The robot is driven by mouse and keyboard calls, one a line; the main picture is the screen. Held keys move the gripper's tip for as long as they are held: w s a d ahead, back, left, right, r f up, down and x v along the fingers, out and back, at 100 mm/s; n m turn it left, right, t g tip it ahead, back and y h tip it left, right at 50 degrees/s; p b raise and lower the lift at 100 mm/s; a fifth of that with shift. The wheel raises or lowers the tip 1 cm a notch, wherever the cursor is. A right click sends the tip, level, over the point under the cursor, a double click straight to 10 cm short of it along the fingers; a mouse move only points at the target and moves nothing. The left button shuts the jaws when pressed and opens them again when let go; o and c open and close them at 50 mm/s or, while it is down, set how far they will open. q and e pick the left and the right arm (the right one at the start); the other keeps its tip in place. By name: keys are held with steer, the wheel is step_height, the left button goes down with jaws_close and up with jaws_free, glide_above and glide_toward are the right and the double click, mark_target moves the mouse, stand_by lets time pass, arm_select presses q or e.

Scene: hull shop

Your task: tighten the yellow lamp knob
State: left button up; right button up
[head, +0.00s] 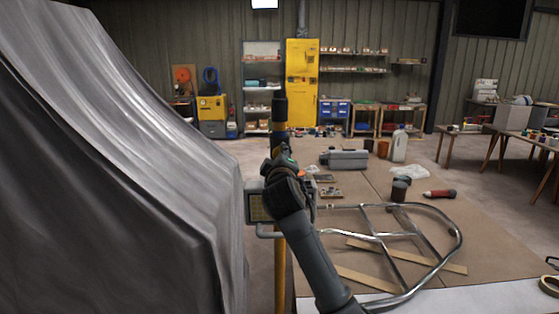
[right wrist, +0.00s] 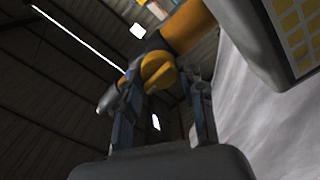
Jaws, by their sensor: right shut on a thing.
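The work lamp stands between the draped shape and the table in the head view. Its lamp head (head: 257,207) has a yellow grid face, and its yellow pole (head: 280,275) runs down below. The pole's dark top rises above my gripper. My right gripper (head: 281,158) is at the pole, just above the lamp head. In the right wrist view, the yellow knob (right wrist: 158,72) sits between the two fingers of the right gripper (right wrist: 163,95), which is shut on it. The lamp head also shows at upper right there (right wrist: 290,35). The knob is mostly hidden in the head view. My left gripper is out of view.
A large grey draped shape (head: 110,150) fills the left, close to the lamp. The table (head: 350,190) at right carries a bent metal tube frame (head: 455,240), a grey case (head: 344,159), a white jug (head: 398,146) and a red tool (head: 439,193). Shelves stand far back.

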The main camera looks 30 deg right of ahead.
steer(key=shift+f, duration=0.1)
stand_by(0.4)
steer(key=o, duration=1.2)
steer(key=v, duration=1.2)
steer(key=shift+d, duration=0.1)
